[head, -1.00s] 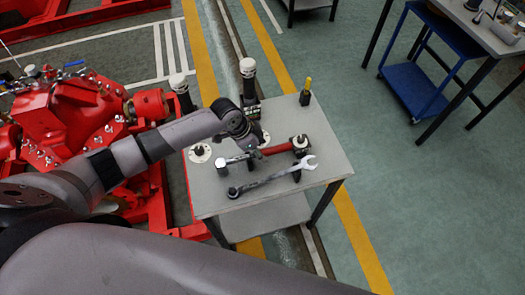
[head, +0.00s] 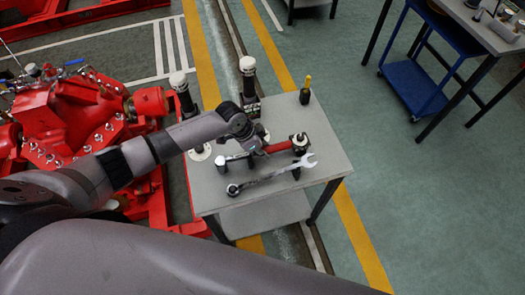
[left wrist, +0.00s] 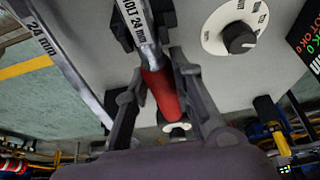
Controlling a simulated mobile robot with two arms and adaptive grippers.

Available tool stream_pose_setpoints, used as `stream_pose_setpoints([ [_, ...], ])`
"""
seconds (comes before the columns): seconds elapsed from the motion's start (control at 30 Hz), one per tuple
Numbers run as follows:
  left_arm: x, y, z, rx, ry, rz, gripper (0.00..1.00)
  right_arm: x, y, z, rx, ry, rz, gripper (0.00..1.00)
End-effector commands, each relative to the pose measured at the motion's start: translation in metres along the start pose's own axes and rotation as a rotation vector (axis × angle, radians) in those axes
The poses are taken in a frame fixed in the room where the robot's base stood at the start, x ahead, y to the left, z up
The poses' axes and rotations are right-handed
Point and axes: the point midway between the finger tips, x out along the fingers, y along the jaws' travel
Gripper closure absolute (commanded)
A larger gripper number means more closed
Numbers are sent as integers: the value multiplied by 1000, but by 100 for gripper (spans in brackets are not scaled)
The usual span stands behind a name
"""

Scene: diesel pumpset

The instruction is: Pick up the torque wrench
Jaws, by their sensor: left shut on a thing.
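The torque wrench, with a red grip (head: 283,147) and a silver shaft, is at the middle of the grey table. My left gripper (head: 260,150) reaches over the table from the left and is shut on it. In the left wrist view the fingers of the gripper (left wrist: 157,80) lie on both sides of the torque wrench (left wrist: 163,92), near where the shaft meets the red grip. Its shaft carries a label reading "24 mm". I cannot tell whether it is clear of its black supports. My right gripper is not in view.
A silver open-end spanner (head: 270,178) lies close in front on the grey table (head: 325,172). A yellow-topped tool (head: 305,92) and dark, white-capped posts (head: 248,75) stand at the back. A round white dial (left wrist: 240,38) is close beside the gripper. Red machinery (head: 75,115) is on the left.

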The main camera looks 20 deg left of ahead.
Motion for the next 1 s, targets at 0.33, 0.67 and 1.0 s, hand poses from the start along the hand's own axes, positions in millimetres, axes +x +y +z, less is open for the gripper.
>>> stream_pose_setpoints([
  [0.33,0,0,0,0,0,-1,100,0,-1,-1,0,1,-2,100],
  [0.67,-2,-1,-2,1,4,-2,100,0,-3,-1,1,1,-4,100],
  [1.0,-11,-2,-7,1,7,-3,100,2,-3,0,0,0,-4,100],
])
